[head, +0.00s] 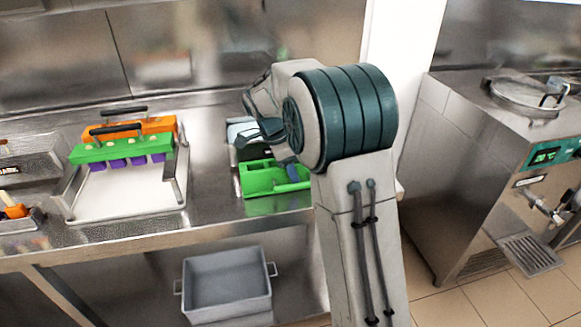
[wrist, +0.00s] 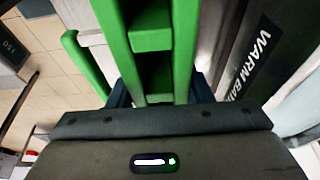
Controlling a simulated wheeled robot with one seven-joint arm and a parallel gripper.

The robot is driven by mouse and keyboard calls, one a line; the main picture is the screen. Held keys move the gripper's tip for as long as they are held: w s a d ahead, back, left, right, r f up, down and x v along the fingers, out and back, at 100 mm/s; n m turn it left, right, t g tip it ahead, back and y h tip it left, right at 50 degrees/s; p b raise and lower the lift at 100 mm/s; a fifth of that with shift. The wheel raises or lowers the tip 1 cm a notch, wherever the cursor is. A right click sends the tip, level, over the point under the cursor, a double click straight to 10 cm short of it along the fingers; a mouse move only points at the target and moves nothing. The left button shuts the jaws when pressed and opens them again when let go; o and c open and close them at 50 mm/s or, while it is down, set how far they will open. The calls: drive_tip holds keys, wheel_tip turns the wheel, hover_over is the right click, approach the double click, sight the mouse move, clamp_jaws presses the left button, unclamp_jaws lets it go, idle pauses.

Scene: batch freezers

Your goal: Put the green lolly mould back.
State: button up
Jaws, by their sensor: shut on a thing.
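The green lolly mould (head: 262,180) is an open, block-like frame at the right end of the steel bench, below and in front of my arm. My gripper (head: 292,171) is at its right part and partly hides it. In the wrist view the mould (wrist: 152,38) runs between the two dark blue fingers of my gripper (wrist: 160,92), which are shut on it. I cannot tell whether the mould touches the bench.
A dark box marked "WARM BA..." (wrist: 232,75) is close beside the mould. A white tray (head: 120,208) holds a green bar (head: 122,147) with purple lollies and an orange bar (head: 158,125). A grey bin (head: 228,285) is below. A steel machine (head: 470,150) stands right.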

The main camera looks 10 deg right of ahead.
drive_tip(key=shift+f, duration=0.15)
drive_tip(key=o, duration=1.2)
drive_tip(key=shift+c, duration=0.2)
drive_tip(key=v, duration=1.1)
drive_tip(key=s+d+f+n+t+y, duration=0.1)
drive_tip(key=s+f+n, duration=0.2)
drive_tip(key=s+n, duration=0.6)
drive_tip(key=s+d+f+n+t+y, duration=0.1)
drive_tip(key=s+f+n, duration=0.3)
drive_tip(key=s, duration=1.4)
drive_tip(key=n+y, duration=0.1)
drive_tip(key=n, duration=0.3)
drive_tip(key=shift+s+d+n+t, duration=0.15)
drive_tip(key=shift+d+n+t, duration=0.15)
drive_tip(key=shift+n+t, duration=0.1)
drive_tip(key=shift+r, duration=0.1)
